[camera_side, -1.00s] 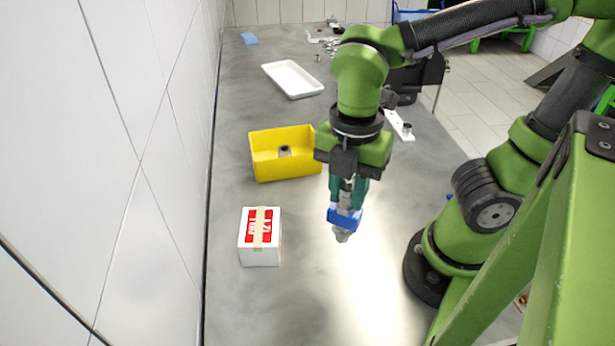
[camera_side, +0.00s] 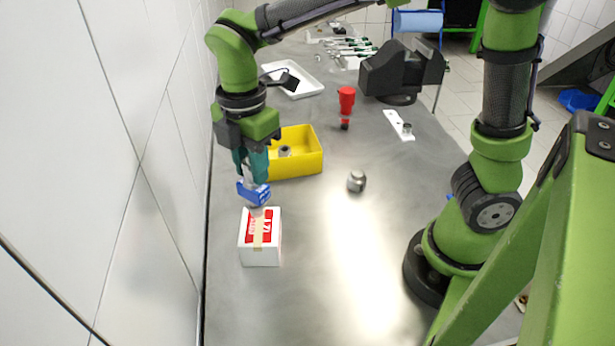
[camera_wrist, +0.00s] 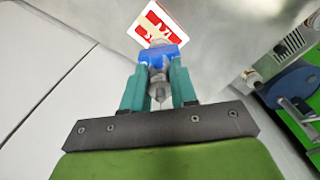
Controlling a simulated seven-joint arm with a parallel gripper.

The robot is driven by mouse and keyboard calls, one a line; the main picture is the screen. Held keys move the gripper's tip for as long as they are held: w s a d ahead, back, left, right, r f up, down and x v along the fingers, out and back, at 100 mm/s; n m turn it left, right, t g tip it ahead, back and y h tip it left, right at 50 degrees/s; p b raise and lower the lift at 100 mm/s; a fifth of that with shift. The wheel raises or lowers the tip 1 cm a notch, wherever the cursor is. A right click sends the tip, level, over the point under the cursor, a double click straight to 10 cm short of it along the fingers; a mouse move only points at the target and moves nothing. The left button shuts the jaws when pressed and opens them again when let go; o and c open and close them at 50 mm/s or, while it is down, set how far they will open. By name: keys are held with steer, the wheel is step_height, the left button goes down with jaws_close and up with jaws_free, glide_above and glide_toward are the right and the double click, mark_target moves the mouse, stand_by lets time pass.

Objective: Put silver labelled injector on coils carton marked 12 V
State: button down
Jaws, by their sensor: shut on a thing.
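My gripper (camera_side: 250,170) is shut on an injector with a blue collar (camera_side: 253,192) and a silver-grey body. I cannot read a label on it. It hangs nose down, slightly tilted, at the back edge of the white and red carton (camera_side: 259,255). I cannot tell whether it touches the carton. In the wrist view the injector (camera_wrist: 158,62) sits between the teal fingers (camera_wrist: 158,88), with the carton (camera_wrist: 153,24) beyond it. The carton's red panel shows large print and a tan tape strip runs over it.
A yellow bin (camera_side: 298,166) with a metal part (camera_side: 285,151) inside stands just behind the carton. A tiled wall (camera_side: 150,180) is close left.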

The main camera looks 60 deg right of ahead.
steer(key=shift+w+f, duration=0.15)
steer(key=shift+f, duration=1.6)
steer(key=shift+f, duration=0.15)
steer(key=c, duration=0.9)
jaws_free()
